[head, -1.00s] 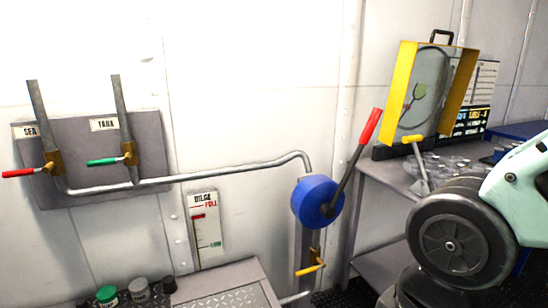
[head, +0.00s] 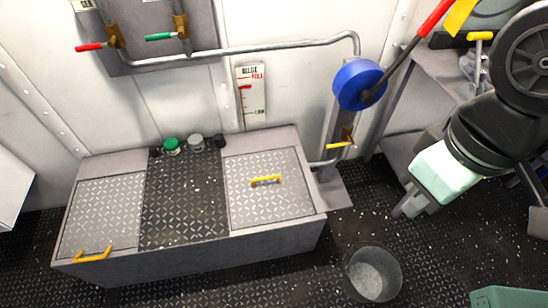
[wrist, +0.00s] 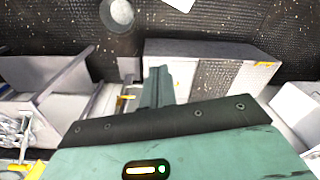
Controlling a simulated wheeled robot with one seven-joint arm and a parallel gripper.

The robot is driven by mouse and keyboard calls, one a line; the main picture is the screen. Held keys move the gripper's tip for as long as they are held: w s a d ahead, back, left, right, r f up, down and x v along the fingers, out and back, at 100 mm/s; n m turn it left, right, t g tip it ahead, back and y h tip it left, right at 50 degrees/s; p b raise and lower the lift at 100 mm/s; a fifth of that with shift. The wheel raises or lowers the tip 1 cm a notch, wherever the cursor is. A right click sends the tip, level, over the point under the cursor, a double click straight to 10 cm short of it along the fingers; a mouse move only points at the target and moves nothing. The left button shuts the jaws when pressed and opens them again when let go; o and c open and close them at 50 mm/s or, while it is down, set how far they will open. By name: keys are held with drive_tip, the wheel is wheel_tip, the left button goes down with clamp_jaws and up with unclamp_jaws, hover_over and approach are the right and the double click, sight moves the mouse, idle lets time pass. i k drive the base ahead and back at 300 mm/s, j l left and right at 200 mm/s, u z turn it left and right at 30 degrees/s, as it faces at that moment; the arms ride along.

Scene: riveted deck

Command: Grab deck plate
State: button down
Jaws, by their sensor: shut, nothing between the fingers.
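A low grey box stands against the wall, with two diamond-patterned deck plates on top. The right deck plate (head: 270,205) has a yellow handle (head: 265,181) near its middle. The left deck plate (head: 105,210) has a yellow handle (head: 92,255) at its front edge. Between them lies a dark patterned section (head: 185,200). The task does not say which plate is meant. My gripper (head: 404,209) is shut and empty, to the right of the box and apart from both plates. Its fingers (wrist: 157,86) also show in the wrist view, in front of the box.
A bucket (head: 373,274) stands on the floor right of the box. A blue wheel (head: 359,85) with a red-tipped lever and a pipe (head: 265,47) are on the wall. Small jars (head: 172,146) line the box's back edge. A grey bench (head: 400,150) stands at right.

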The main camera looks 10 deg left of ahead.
sight(269, 187)
drive_tip(key=i+j+u, duration=0.2)
drive_tip(key=j, duration=0.15)
drive_tip(key=i+j+u, duration=0.4)
drive_tip(key=j, duration=0.2)
drive_tip(key=i+u, duration=0.15)
drive_tip(key=k+j, duration=0.05)
